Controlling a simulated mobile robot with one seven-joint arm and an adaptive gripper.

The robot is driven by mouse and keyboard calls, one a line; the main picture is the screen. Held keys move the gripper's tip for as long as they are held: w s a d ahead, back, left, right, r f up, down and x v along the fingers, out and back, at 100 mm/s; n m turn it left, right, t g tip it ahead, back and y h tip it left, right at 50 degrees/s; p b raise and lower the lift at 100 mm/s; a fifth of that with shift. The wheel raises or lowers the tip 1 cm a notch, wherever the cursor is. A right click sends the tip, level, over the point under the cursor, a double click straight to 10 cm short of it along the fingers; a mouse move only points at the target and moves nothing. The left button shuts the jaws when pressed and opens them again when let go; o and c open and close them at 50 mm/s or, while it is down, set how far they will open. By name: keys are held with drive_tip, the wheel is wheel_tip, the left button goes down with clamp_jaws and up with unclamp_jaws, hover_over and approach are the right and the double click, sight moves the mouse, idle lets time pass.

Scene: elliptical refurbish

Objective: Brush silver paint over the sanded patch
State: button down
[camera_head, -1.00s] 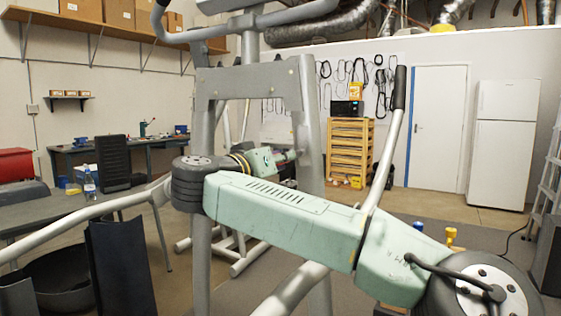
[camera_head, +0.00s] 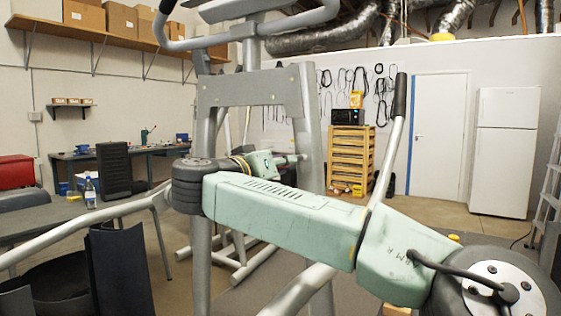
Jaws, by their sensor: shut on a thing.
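The elliptical trainer's silver-grey frame stands close in front, with a bolted crossbar (camera_head: 255,88) and a right upright (camera_head: 312,135). No sanded patch can be made out clearly. No brush or silver paint can be made out. My pale green arm crosses from the lower right to a dark elbow at the left.
A long silver handlebar (camera_head: 392,150) with a black grip rises beside my arm. Another tube (camera_head: 90,228) sweeps across the lower left. A table with a water bottle (camera_head: 90,192) stands at the left. A wooden drawer unit (camera_head: 350,155) and a fridge (camera_head: 505,150) stand at the back.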

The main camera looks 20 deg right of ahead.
drive_tip(key=shift+f, duration=0.6)
drive_tip(key=v, duration=0.6)
drive_tip(key=shift+s+r, duration=0.1)
drive_tip(key=v, duration=0.2)
drive_tip(key=shift+s+a, duration=0.25)
drive_tip(key=shift+a, duration=0.1)
idle(0.8)
drive_tip(key=shift+p+x, duration=0.35)
drive_tip(key=shift+x, duration=3.15)
